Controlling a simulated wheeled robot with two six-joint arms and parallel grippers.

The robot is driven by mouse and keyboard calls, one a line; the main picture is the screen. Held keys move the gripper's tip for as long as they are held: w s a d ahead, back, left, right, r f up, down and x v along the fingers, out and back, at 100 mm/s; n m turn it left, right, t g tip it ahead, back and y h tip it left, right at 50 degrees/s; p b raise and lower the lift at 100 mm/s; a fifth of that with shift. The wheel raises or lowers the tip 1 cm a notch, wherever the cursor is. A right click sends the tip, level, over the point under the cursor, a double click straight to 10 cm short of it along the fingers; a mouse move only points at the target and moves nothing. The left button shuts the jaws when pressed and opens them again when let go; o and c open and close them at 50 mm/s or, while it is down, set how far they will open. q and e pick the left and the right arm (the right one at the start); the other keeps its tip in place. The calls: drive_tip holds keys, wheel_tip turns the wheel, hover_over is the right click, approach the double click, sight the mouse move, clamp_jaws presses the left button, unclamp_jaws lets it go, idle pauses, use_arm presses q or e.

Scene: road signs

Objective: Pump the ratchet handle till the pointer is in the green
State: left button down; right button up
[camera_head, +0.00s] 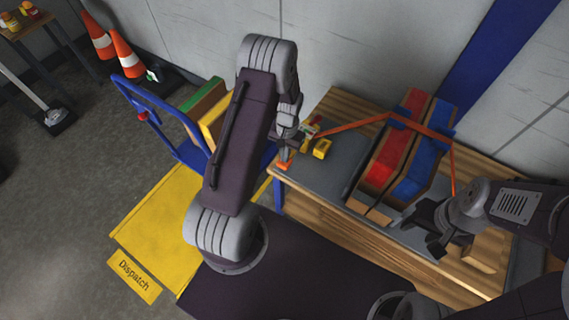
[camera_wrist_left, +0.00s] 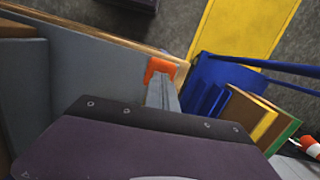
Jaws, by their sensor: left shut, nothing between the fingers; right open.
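An orange strap (camera_head: 350,126) runs from the bench's left end over a red and a blue block-like load, then down on the right. At its left end a small ratchet-like device (camera_head: 309,131) with a green bit and a yellow part (camera_head: 322,149) is partly hidden by my left arm. I cannot make out the handle or pointer. My left gripper (camera_head: 288,150) is shut and empty beside this device, mostly hidden by its wrist. An orange piece (camera_wrist_left: 158,68) sits at the bench edge by its fingers (camera_wrist_left: 163,93). My right gripper (camera_head: 430,228) is open near the strap's right end.
The red load (camera_head: 394,142) and blue load (camera_head: 426,157) stand on the wooden bench (camera_head: 370,238). A blue cart (camera_head: 166,118) carrying boards is left of it, by a yellow "Dispatch" floor area (camera_head: 150,230). Traffic cones (camera_head: 126,55) stand behind.

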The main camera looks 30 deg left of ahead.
use_arm(q)
wheel_tip(320, 180, down, 4)
drive_tip(key=shift+r+b, duration=0.2)
drive_tip(key=shift+b, duration=1.05)
drive_tip(key=shift+w+r, duration=0.15)
drive_tip(key=shift+w+r+p, duration=0.2)
drive_tip(key=shift+w+r, duration=0.05)
drive_tip(key=shift+w, duration=0.3)
drive_tip(key=shift+w+r+p, duration=0.15)
drive_tip(key=shift+w+r, duration=0.05)
drive_tip(key=shift+w, duration=0.65)
wheel_tip(320, 180, up, 9)
drive_tip(key=p, duration=0.1)
drive_tip(key=shift+w, duration=0.4)
